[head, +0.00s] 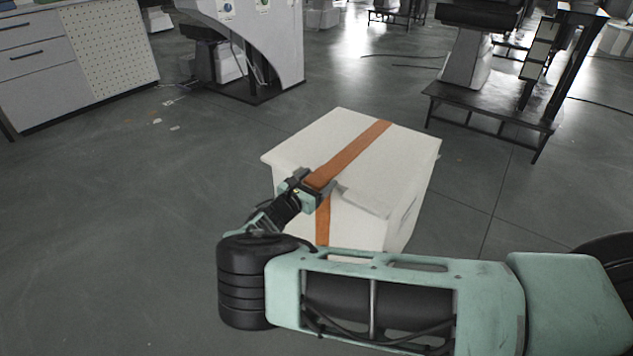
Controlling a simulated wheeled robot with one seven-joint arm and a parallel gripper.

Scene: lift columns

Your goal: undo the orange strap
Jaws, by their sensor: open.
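An orange strap (352,154) runs across the lid of a white box (309,142) and down its near side. The strap lies flat on the lid, and its lower part (323,222) shows below my gripper. My gripper (322,187) is open at the near top edge of the box, right at the strap where it bends over the edge. The fingers partly cover the strap there. I cannot tell whether they touch it. My arm hides the bottom of the box's near side.
A grey cabinet (50,60) stands at the back left, and a white machine (262,45) at the back. A dark-framed stand (490,105) is at the back right. The grey floor (130,230) left of the box is mostly clear.

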